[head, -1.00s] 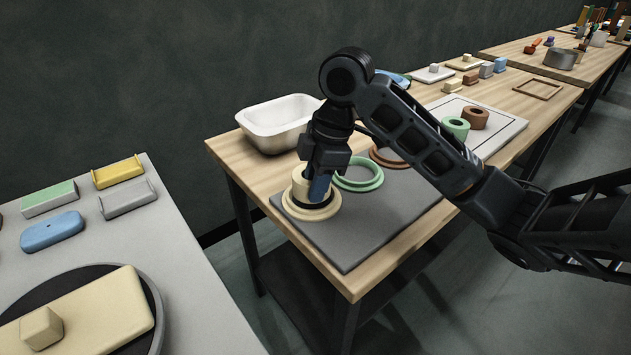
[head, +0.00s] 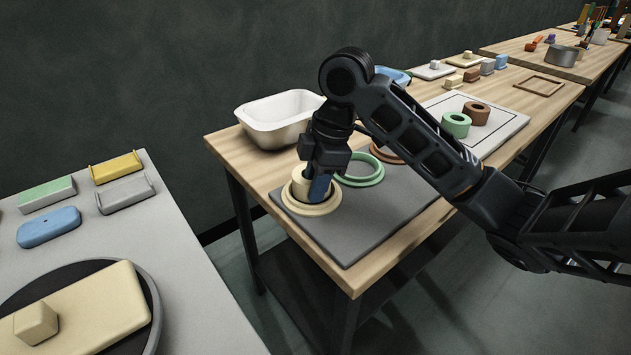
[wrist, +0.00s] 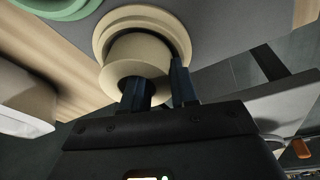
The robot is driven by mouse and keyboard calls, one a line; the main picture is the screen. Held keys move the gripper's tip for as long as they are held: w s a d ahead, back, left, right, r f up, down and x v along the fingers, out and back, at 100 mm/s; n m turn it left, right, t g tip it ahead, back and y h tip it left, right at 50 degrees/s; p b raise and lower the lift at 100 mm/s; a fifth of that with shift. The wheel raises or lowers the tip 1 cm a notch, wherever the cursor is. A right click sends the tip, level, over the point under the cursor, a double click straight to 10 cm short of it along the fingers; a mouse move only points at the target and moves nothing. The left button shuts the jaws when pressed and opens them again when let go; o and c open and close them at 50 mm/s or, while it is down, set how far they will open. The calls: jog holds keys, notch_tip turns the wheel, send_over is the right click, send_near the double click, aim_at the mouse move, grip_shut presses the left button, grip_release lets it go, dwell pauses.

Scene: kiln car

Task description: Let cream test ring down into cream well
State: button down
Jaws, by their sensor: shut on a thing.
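The cream test ring (head: 300,181) is a short upright tube. It stands within the outline of the cream well (head: 328,208), a round stepped rim on a grey board. My gripper (head: 320,188) points down and is shut on the ring's wall. In the wrist view, one finger is in the ring's hole and the other is outside the wall. The ring (wrist: 138,55) and the well (wrist: 112,18) show there too, the ring standing up out of the rim. The ring's bottom edge is hidden, so I cannot tell whether it touches the well's floor.
A green well (head: 362,181) and a brown well (head: 384,155) lie farther along the grey board (head: 350,248). A white basin (head: 278,132) stands behind. Green (head: 456,124) and brown (head: 476,113) rings stand on a pale board at the right.

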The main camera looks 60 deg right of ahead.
jog(key=c, duration=0.8)
grip_release()
jog(key=p+v, duration=0.1)
jog(key=v, duration=0.6)
jog(key=shift+s+r+p, duration=0.1)
jog(key=shift+r+p, duration=0.2)
jog(key=shift+r, duration=0.1)
